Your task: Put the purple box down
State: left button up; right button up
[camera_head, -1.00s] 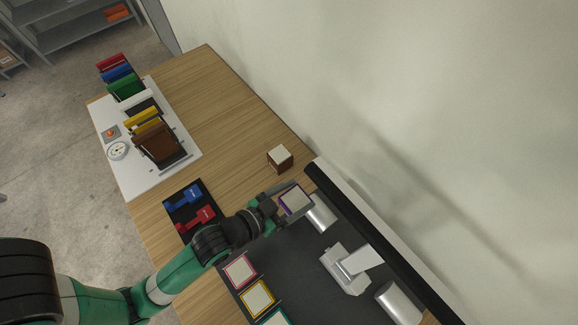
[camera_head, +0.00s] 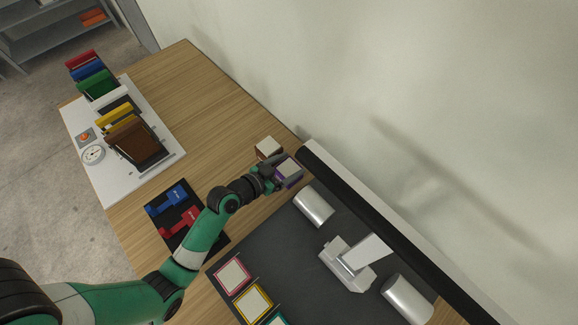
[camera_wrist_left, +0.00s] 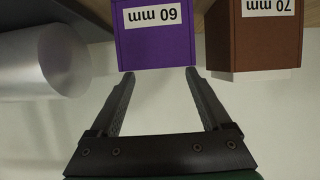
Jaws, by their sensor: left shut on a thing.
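My left gripper (camera_head: 272,172) is shut on the purple box (camera_head: 289,170), near the back edge of the table. In the left wrist view the purple box (camera_wrist_left: 155,38) has a white "60 mm" label, shown upside down, and sits at the fingertips (camera_wrist_left: 160,73). A brown box (camera_head: 268,149) with a pale top stands close beside it. In the left wrist view the brown box (camera_wrist_left: 254,38) reads "70 mm", with a narrow gap between the two. I cannot tell whether the purple box touches the table. My right gripper is not in view.
A dark mat (camera_head: 270,262) holds silver cylinders (camera_head: 314,206), a grey-white device (camera_head: 348,265) and coloured-edged squares (camera_head: 232,277). Blue and red tools (camera_head: 172,199) lie on a black pad. A white board (camera_head: 85,172) carries coloured blocks. Wood behind the brown box is clear.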

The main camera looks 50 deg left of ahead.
pick_arm(q)
jog(key=o, duration=1)
jog(key=shift+f, duration=0.2)
jog(key=o, duration=0.3)
jog(key=shift+r, duration=0.1)
jog(key=shift+s+r, duration=0.1)
jog(key=shift+r, duration=0.15)
jog(key=p+v, duration=0.1)
jog(key=v, duration=1)
jog(key=shift+s+p, duration=0.35)
jog(key=shift+s, duration=0.05)
